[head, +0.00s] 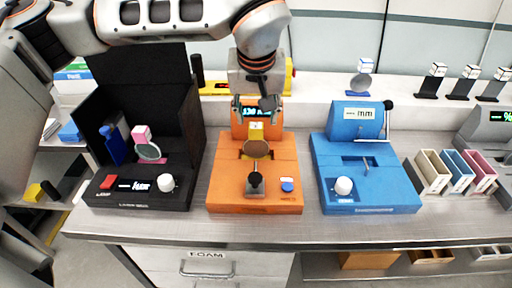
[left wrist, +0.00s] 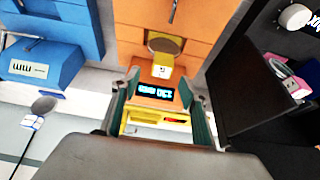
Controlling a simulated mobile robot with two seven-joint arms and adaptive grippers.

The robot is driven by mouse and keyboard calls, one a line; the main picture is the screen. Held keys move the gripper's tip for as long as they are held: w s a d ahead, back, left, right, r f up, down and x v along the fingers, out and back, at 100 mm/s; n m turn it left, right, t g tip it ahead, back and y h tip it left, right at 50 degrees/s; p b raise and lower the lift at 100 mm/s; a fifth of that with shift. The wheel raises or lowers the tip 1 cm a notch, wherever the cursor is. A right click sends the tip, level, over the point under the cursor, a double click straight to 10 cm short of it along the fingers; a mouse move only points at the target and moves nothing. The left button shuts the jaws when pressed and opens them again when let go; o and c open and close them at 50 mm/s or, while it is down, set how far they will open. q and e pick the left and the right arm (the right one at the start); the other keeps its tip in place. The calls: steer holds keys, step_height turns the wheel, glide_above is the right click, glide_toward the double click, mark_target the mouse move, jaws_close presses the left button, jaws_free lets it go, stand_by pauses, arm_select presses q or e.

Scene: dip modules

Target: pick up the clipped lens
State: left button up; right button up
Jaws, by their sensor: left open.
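A clipped lens, a brownish disc (head: 256,149) with a yellow clip (head: 256,131) on top, stands in the slot of the orange device (head: 224,176). In the left wrist view the yellow clip (left wrist: 162,66) and the disc (left wrist: 163,45) lie just beyond my fingertips. My left gripper (head: 257,106) is open, pointing down above and behind the clip, with nothing between its fingers. In the left wrist view its two fingers (left wrist: 161,88) stand either side of the orange device's display. My right gripper is not in view.
A black device (head: 110,198) at left holds a lens with a pink clip (head: 141,133). A blue device (head: 375,188) stands at right. Another lens (head: 361,84) is on the back shelf, near several small black stands. Coloured slotted holders (head: 457,172) sit farther right.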

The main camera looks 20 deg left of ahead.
mark_target(256, 126)
arm_select(q)
steer(key=x, duration=0.4)
steer(key=shift+s+f, duration=0.3)
steer(key=shift+s, duration=0.05)
steer(key=shift+w+a+f, duration=0.1)
steer(key=shift+w+f, duration=0.15)
steer(key=shift+f, duration=0.1)
jaws_close()
